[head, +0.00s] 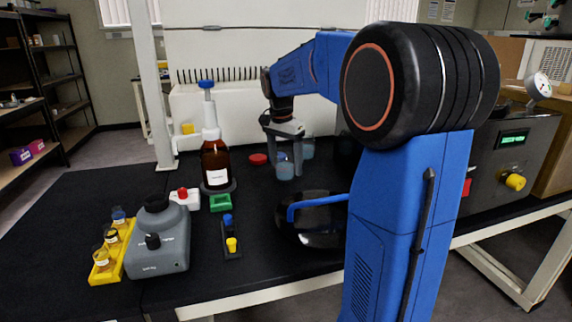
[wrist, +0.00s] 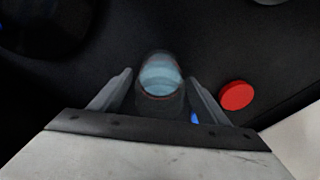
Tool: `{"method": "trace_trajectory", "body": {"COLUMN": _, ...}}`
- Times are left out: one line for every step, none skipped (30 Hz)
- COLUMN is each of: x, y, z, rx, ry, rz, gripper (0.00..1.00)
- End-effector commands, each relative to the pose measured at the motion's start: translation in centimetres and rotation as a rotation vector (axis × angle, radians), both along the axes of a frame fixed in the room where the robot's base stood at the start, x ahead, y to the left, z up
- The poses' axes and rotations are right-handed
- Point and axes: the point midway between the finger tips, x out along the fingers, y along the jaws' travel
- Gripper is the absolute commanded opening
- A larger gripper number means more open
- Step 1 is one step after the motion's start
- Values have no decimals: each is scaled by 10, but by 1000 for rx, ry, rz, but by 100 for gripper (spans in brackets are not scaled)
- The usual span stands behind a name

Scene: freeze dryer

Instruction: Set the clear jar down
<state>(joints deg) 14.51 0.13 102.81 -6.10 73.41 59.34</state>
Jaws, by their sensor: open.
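The clear jar (head: 285,170) with pale blue contents stands upright on the black bench top, below my gripper (head: 284,160). In the wrist view the jar (wrist: 160,76) lies between the two fingers of my gripper (wrist: 160,92). The fingers are spread, with a gap visible on each side of the jar. In the head view the gripper partly covers the jar. A red round lid (head: 258,159) lies flat on the bench to the left of the jar; it also shows in the wrist view (wrist: 236,95).
Another bluish jar (head: 308,150) stands just behind. A brown bottle (head: 215,163) with a white pump top stands to the left. A dark round lid with a blue handle (head: 318,206) lies in front. A grey mixer (head: 158,240) and yellow vial rack (head: 104,262) are front left.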

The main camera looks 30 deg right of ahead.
Motion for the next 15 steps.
{"method": "trace_trajectory", "body": {"x": 0, "y": 1, "z": 6, "rx": 0, "ry": -2, "rz": 0, "gripper": 69}}
{"method": "trace_trajectory", "body": {"x": 0, "y": 1, "z": 10, "rx": -1, "ry": -1, "rz": 0, "gripper": 69}}
{"method": "trace_trajectory", "body": {"x": 0, "y": 2, "z": 16, "rx": 0, "ry": -2, "rz": 0, "gripper": 69}}
{"method": "trace_trajectory", "body": {"x": 0, "y": 3, "z": 21, "rx": -1, "ry": -3, "rz": 0, "gripper": 69}}
{"method": "trace_trajectory", "body": {"x": -1, "y": 3, "z": 27, "rx": 0, "ry": -2, "rz": 0, "gripper": 69}}
{"method": "trace_trajectory", "body": {"x": -1, "y": 4, "z": 35, "rx": -1, "ry": -3, "rz": 1, "gripper": 69}}
{"method": "trace_trajectory", "body": {"x": -1, "y": 5, "z": 41, "rx": -1, "ry": -3, "rz": 1, "gripper": 69}}
{"method": "trace_trajectory", "body": {"x": -1, "y": 6, "z": 47, "rx": -1, "ry": -3, "rz": 1, "gripper": 69}}
{"method": "trace_trajectory", "body": {"x": -1, "y": 7, "z": 55, "rx": -1, "ry": -3, "rz": 1, "gripper": 69}}
{"method": "trace_trajectory", "body": {"x": -2, "y": 7, "z": 61, "rx": -1, "ry": -3, "rz": 1, "gripper": 69}}
{"method": "trace_trajectory", "body": {"x": -2, "y": 8, "z": 66, "rx": -1, "ry": -3, "rz": 1, "gripper": 69}}
{"method": "trace_trajectory", "body": {"x": -2, "y": 9, "z": 74, "rx": 0, "ry": -3, "rz": 1, "gripper": 69}}
{"method": "trace_trajectory", "body": {"x": -2, "y": 9, "z": 79, "rx": 0, "ry": -2, "rz": 1, "gripper": 69}}
{"method": "trace_trajectory", "body": {"x": -3, "y": 10, "z": 84, "rx": 0, "ry": -2, "rz": 1, "gripper": 69}}
{"method": "trace_trajectory", "body": {"x": -3, "y": 11, "z": 90, "rx": 0, "ry": -2, "rz": 1, "gripper": 69}}
